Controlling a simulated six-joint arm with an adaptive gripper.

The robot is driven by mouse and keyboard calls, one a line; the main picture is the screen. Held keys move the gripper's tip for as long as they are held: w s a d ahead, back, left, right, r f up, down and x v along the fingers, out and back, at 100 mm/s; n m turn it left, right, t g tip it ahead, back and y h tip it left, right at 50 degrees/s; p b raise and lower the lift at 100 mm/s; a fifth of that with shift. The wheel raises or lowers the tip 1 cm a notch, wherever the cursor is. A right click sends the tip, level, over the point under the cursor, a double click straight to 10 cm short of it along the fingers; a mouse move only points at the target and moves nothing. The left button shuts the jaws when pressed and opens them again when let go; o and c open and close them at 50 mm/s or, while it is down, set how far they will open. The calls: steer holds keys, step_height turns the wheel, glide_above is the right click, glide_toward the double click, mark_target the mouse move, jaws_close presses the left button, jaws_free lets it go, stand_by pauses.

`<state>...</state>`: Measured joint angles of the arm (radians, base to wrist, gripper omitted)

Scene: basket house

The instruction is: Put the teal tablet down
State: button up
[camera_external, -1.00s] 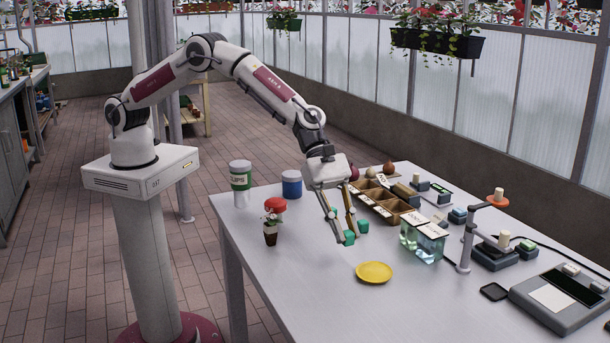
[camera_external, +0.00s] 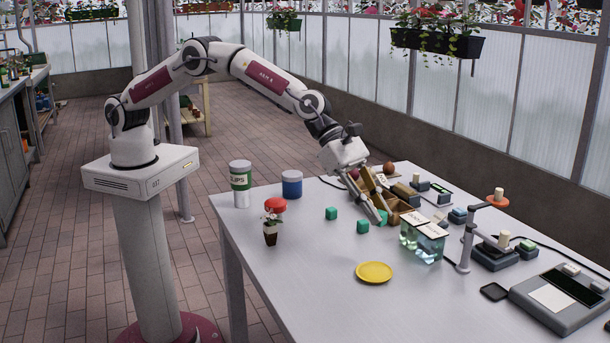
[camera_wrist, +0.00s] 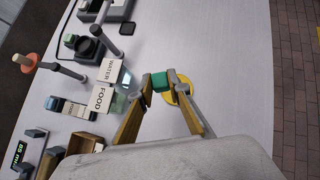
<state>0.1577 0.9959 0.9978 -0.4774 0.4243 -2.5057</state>
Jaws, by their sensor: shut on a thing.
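The teal tablet (camera_wrist: 161,82) is a small block pinched between the fingertips of my gripper (camera_wrist: 161,80) in the wrist view. In the external view my gripper (camera_external: 381,214) is tilted, its tips near the front of the wooden compartment tray, and the held tablet (camera_external: 382,217) shows at the tips. The tablet seems raised off the table, but how high is hard to tell. Two more teal blocks stand on the table to the left, one further back (camera_external: 331,213) and one nearer (camera_external: 362,226).
A yellow plate (camera_external: 374,272) lies on the table in front. Clear tanks (camera_external: 422,240) with FOOD and WATER labels stand right of the gripper. The wooden tray (camera_external: 404,208) is beside it. A potted plant (camera_external: 270,232) and jars stand left. The front left tabletop is clear.

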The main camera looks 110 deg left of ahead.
stand_by(0.3)
steer(key=shift+f, duration=0.1)
glide_above(384, 268)
steer(key=s+a, duration=0.2)
steer(key=s, duration=0.1)
steer(key=shift+d+f, duration=0.15)
steer(key=shift+f, duration=1.4)
steer(key=shift+d+f, duration=0.1)
steer(key=shift+f, duration=1.4)
steer(key=shift+s+f, duration=0.1)
steer(key=shift+f, duration=1.75)
steer(key=shift+f, duration=0.1)
steer(key=o, duration=0.8)
steer(key=shift+o, duration=0.2)
